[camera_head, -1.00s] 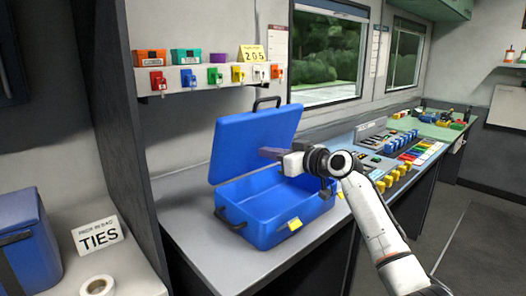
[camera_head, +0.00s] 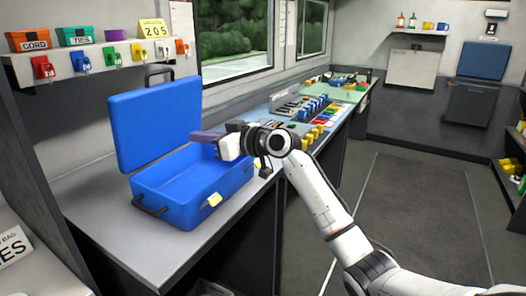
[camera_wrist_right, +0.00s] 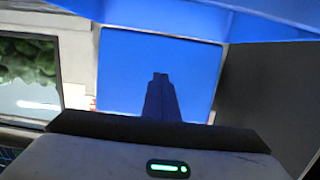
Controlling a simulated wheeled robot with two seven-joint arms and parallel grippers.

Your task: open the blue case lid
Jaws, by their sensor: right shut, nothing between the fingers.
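The blue case (camera_head: 190,193) stands on the grey counter. Its lid (camera_head: 153,121) is raised and leans slightly back, with a dark handle on its top edge. A yellow latch tag is on the case's front. My right gripper (camera_head: 198,137) is shut and empty, in front of the raised lid and above the case's open base. In the right wrist view the shut fingers (camera_wrist_right: 161,80) point at a blue panel of the case (camera_wrist_right: 125,60). Whether the fingers touch the lid cannot be told. My left gripper does not show.
A shelf (camera_head: 100,47) with small boxes, coloured key tags and a yellow 205 card is above the case. A control panel (camera_head: 300,115) with coloured buttons lies right along the counter. The floor (camera_head: 410,200) to the right is clear.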

